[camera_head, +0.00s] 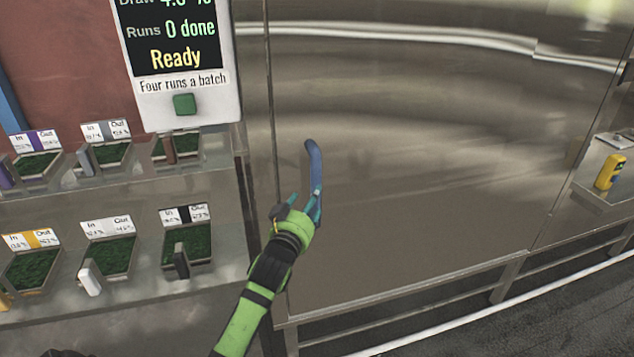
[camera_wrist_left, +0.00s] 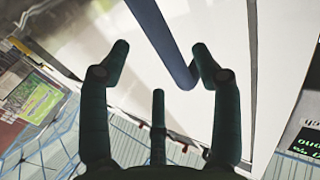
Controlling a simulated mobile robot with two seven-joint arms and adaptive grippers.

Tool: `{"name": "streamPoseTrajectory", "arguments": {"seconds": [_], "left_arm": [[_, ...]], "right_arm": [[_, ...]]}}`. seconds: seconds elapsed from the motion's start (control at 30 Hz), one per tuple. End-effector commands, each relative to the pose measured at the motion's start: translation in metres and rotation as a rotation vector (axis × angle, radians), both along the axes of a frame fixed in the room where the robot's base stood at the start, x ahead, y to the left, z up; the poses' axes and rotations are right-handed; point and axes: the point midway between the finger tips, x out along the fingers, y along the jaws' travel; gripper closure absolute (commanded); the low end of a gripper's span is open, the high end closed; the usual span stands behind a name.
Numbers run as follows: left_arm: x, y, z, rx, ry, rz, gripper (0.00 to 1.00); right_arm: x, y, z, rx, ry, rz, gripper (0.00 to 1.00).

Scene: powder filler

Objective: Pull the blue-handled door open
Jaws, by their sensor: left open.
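The blue handle (camera_head: 314,162) stands upright near the left edge of the large shiny metal door (camera_head: 420,160), which looks closed. My left gripper (camera_head: 304,198) is at the handle's lower end, with its teal fingers spread. In the left wrist view the blue handle (camera_wrist_left: 165,38) runs slantwise between the fingertips of my open left gripper (camera_wrist_left: 160,52), nearer the right finger, and its lower end is bent. Whether a finger touches it I cannot tell. My right gripper is not in view.
Left of the door, two shelves (camera_head: 130,186) hold several green-filled trays with labels and small upright blocks. Above them is a display panel (camera_head: 185,105) with a green button (camera_head: 185,104). A yellow device (camera_head: 608,172) sits at the far right. A low rail (camera_head: 400,312) runs below the door.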

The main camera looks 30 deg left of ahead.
Motion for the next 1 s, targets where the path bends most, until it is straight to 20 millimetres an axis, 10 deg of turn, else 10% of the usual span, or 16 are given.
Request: {"name": "streamPoseTrajectory", "arguments": {"seconds": [0.5,0.93,1.0], "left_arm": [[0.058,0.016,0.002,0.000,-0.001,-0.001,0.36],[0.066,0.018,0.000,0.000,-0.001,-0.001,0.36],[0.065,0.018,0.000,0.000,-0.001,-0.001,0.60]], "right_arm": [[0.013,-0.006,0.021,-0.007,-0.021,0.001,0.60],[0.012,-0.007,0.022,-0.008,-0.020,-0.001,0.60],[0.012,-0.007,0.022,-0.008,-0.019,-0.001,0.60]]}}
